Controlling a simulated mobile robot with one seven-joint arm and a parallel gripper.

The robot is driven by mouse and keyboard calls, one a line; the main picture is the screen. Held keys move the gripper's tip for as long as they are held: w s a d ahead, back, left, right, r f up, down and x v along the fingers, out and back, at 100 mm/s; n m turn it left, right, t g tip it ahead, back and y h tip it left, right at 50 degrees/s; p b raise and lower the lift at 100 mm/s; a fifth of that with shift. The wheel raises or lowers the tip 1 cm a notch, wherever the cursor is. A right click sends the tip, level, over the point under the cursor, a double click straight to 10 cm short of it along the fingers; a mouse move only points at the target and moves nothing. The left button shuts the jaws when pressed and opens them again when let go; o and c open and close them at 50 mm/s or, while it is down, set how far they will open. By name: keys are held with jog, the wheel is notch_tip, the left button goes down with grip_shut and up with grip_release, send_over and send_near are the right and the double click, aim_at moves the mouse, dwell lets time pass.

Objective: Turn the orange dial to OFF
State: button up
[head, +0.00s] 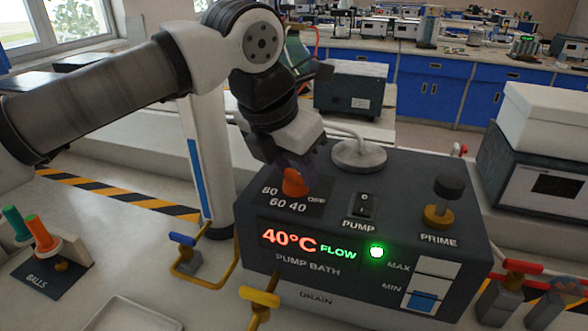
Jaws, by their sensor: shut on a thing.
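The orange dial (294,184) sits on the sloped top of the dark pump bath (330,264), at its left. Labels 80, 60, 40 and OFF are printed around it; the dial's exact pointing is partly hidden. The display reads 40°C and FLOW in lit letters, and a green lamp (377,252) glows beside it. My gripper (292,168) reaches down from above and is shut on the dial's upper part, hiding its far side.
A PUMP switch (361,207) and a PRIME plunger (441,205) stand right of the dial. A grey round cap with a pipe (358,155) rises behind. A yellow drain valve (260,300) is in front, a blue-handled valve (184,242) at left. White boxes (545,130) stand at right.

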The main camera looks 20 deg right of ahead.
dwell(0.3)
jog(key=o, duration=1)
jog(key=v, duration=1.4)
jog(key=shift+f, duration=0.15)
